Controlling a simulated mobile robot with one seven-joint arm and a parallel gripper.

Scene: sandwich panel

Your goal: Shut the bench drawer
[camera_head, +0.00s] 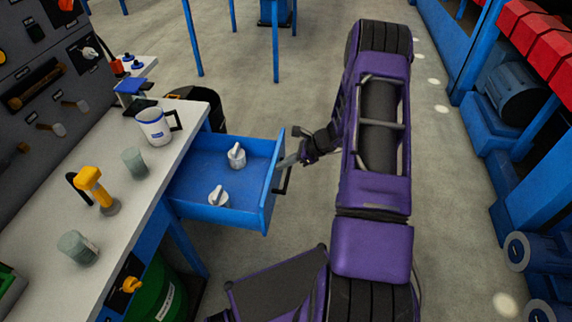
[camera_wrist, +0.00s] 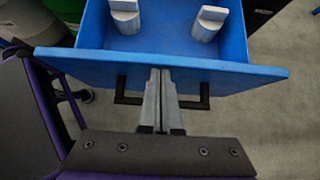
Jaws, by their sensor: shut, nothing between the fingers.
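The blue bench drawer (camera_head: 200,170) stands pulled out from the white-topped bench (camera_head: 110,215), on its right side. Two pale grey knobbed objects (camera_head: 236,155) sit inside it. A dark bar handle (camera_head: 282,181) is on the drawer's front panel; it also shows in the wrist view (camera_wrist: 130,98). My gripper (camera_head: 283,163) is at the outer side of the front panel. In the wrist view my gripper (camera_wrist: 160,75) is shut, its fingertips at the front panel near the middle of the handle. I cannot tell whether they touch the panel.
On the bench stand a white mug (camera_head: 154,127), two grey-green cups (camera_head: 134,162) and a yellow tool (camera_head: 93,187). A green drum (camera_head: 160,290) is below the bench. Blue machinery (camera_head: 480,140) lines the right side.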

